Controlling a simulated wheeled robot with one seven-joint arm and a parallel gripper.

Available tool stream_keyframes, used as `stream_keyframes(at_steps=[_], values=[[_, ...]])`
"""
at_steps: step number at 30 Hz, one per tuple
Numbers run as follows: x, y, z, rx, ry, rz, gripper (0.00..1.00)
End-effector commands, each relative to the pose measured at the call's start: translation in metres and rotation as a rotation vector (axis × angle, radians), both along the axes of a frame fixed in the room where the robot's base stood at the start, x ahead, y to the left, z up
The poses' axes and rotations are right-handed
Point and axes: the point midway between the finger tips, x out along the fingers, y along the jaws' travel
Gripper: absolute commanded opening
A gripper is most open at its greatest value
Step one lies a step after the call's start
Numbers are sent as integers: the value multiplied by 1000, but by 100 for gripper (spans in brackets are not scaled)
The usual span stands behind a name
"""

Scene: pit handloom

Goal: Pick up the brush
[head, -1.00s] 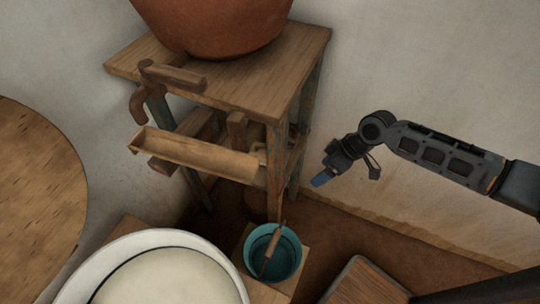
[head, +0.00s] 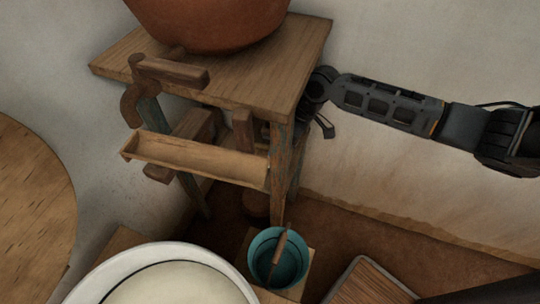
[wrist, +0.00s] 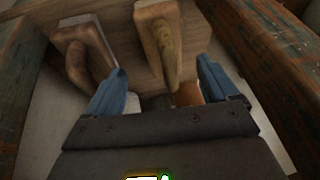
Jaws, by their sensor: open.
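In the wrist view, a light wooden block with a thin yellowish handle (wrist: 166,45) lies between my fingers; it may be the brush, though I see no bristles. My gripper (wrist: 162,70) is open, with one blue finger on each side of the handle. The fingers do not seem to touch it. In the head view my gripper is mostly hidden behind the table's right legs. A wooden stick-like handle (head: 280,246) leans in the teal bucket (head: 260,246), and could also be a brush; its lower end is unclear.
The worn wooden table (head: 245,85) carries a large clay pot (head: 210,20); its legs (wrist: 275,60) stand close around my gripper. On its lower shelf are a wooden trough (head: 200,158) and brown wooden pieces. Another handled wooden piece (wrist: 85,50) lies left of my fingers.

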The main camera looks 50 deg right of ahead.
Motion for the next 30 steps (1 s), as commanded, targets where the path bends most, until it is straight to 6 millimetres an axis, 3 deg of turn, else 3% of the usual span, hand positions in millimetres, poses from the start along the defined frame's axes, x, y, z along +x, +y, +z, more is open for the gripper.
stream_keyframes(at_steps=[7, 18, 26, 30], values=[[12, 12, -3, 0, 0, 0, 87], [24, 24, -44, 0, 1, -1, 87], [25, 25, -46, 0, -1, -1, 87], [25, 25, -46, -1, 0, 0, 76]])
